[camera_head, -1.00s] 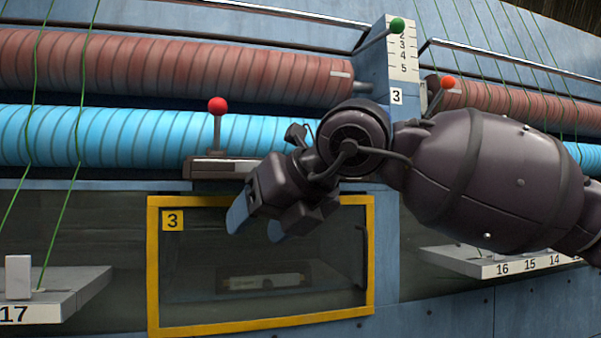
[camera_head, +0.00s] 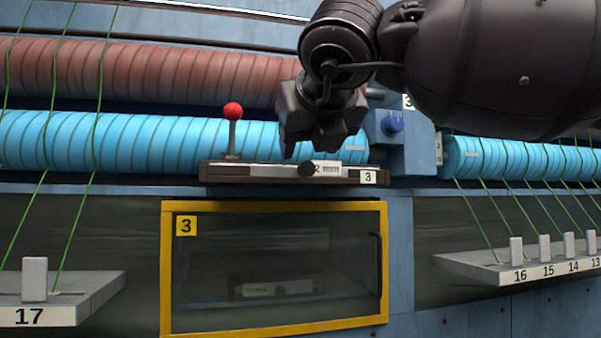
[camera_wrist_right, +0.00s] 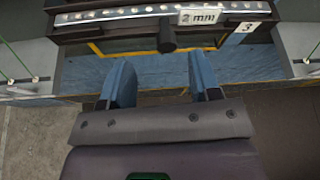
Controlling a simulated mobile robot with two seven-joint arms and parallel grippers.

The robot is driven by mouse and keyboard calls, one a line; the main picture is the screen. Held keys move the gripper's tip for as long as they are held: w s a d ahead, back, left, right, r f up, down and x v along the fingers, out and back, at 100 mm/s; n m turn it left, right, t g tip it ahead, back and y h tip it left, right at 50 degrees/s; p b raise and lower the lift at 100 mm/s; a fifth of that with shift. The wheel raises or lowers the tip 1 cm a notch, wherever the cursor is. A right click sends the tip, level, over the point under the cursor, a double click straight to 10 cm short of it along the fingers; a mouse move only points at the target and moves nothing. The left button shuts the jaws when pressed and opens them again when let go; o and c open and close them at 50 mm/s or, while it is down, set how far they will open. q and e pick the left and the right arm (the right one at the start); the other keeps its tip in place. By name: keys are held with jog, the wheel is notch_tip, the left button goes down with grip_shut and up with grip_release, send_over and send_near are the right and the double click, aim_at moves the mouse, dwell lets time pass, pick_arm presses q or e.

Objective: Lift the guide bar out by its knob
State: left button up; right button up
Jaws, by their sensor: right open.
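The guide bar (camera_head: 265,171) is a pale metal strip lying in a dark holder (camera_head: 225,180) above the yellow-framed window. Its black knob (camera_head: 307,169) sticks out toward me, beside a white "2 mm" label. In the right wrist view the guide bar (camera_wrist_right: 130,13) runs across the top, with the knob (camera_wrist_right: 166,36) pointing down. My right gripper (camera_head: 322,146) is just above the bar in the head view; its blue fingers are hidden there. In the wrist view the right gripper (camera_wrist_right: 163,80) is open and empty, its fingers apart below the knob, not touching it. My left gripper is out of view.
A red-ball lever (camera_head: 232,112) rises at the bar's left end. A blue knob (camera_head: 392,123) sits to the right. The yellow-framed window (camera_head: 274,206) marked 3 lies below, and blue (camera_head: 60,140) and red (camera_head: 150,70) ribbed rollers run behind. Numbered shelves jut out either side.

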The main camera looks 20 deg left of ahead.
aim_at(307, 164)
jog(key=x, duration=0.5)
jog(key=shift+w+d+f, duration=0.1)
jog(key=shift+d+f, duration=0.05)
jog(key=shift+d, duration=0.25)
jog(key=shift+w+a+f, duration=0.2)
jog(key=shift+w+a, duration=0.05)
jog(key=shift+w, duration=0.05)
grip_shut()
